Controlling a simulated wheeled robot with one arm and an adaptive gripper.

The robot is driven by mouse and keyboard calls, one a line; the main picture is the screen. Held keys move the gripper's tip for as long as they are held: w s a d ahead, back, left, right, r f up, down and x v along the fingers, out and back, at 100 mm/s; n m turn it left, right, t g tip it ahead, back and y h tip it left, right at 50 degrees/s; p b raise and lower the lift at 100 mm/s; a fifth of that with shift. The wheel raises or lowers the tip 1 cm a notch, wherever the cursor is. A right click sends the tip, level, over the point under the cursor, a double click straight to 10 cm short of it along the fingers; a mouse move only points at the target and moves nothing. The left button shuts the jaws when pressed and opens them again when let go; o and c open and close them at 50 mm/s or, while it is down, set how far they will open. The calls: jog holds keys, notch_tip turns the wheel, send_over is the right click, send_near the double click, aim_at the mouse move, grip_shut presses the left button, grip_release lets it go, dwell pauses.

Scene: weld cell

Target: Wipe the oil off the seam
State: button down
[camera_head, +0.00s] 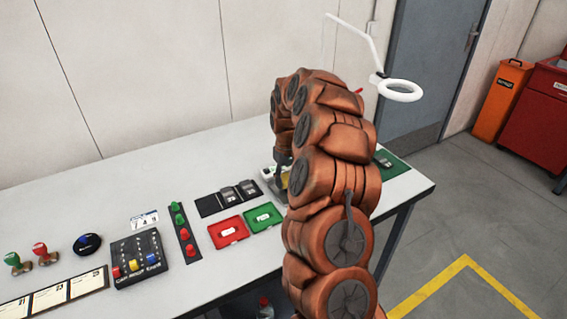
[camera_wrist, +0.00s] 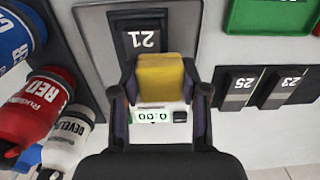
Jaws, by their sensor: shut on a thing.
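My gripper (camera_wrist: 158,95) is shut on a yellow block (camera_wrist: 160,75), which looks like a sponge or pad, in the wrist view. The block is in front of a grey plate (camera_wrist: 115,42) that carries a black piece marked 21 (camera_wrist: 141,40). I cannot tell whether the block touches them. In the head view my arm hides most of the gripper, and only a bit of yellow (camera_head: 285,180) shows beside it. I cannot make out a seam or any oil in either view.
A small digital display (camera_wrist: 152,116) sits just below the block. Black pieces marked 25 (camera_wrist: 236,92) and 23 (camera_wrist: 288,88) lie right. Red (camera_head: 228,231) and green (camera_head: 263,218) trays and a ring lamp (camera_head: 400,90) are nearby.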

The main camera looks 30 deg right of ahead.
jog(key=shift+a+f, duration=0.1)
jog(key=shift+a, duration=0.4)
jog(key=shift+w+a+r, duration=0.1)
jog(key=shift+a+r, duration=0.05)
jog(key=shift+r, duration=3.95)
